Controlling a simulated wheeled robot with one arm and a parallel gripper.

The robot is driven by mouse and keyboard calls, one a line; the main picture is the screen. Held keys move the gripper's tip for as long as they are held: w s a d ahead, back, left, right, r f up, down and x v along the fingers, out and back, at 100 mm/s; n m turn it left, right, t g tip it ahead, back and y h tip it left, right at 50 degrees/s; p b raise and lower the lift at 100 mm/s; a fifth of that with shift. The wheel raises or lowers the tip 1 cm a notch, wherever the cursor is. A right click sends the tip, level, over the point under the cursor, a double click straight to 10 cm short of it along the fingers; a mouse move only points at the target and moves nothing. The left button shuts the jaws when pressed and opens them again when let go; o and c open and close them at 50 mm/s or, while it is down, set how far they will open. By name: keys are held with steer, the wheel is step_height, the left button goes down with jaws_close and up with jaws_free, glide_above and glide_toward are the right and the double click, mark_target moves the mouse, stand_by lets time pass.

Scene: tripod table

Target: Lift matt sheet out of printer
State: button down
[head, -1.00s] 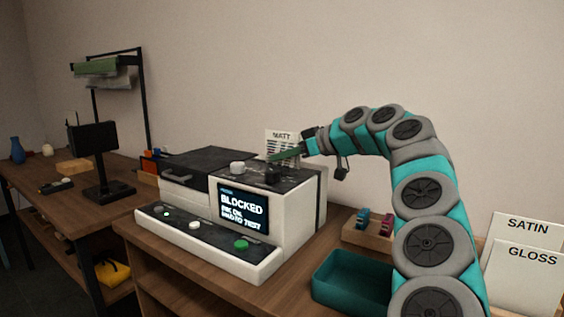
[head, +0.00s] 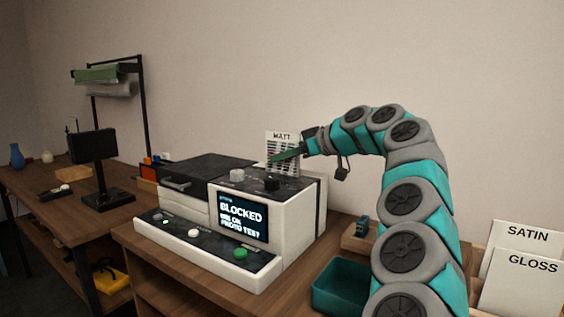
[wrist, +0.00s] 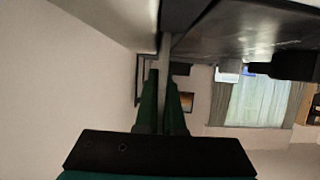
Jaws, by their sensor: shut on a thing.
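The matt sheet (head: 282,139) is white with rows of dark print and the label MATT. It stands upright at the back of the printer (head: 295,205). My gripper (head: 283,157) is at the sheet, its green fingers reaching across the sheet's face from the right. In the wrist view my gripper (wrist: 165,95) has its two green fingers closed on the thin edge of the sheet (wrist: 164,48). The sheet's lower end is hidden behind the printer's top in the head view. The printer's screen (head: 241,215) reads BLOCKED.
A teal bin (head: 340,285) and a wooden holder (head: 358,238) stand right of the printer. SATIN (head: 525,238) and GLOSS (head: 520,283) sheets stand at far right. A dark monitor (head: 95,150) is on the left table. The wall behind is bare.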

mark_target(282, 143)
steer(key=shift+d+r, duration=0.1)
steer(key=shift+r, duration=1.25)
steer(key=shift+a+r, duration=0.2)
steer(key=shift+r, duration=0.15)
steer(key=shift+d+r, duration=0.15)
steer(key=shift+r, duration=2.2)
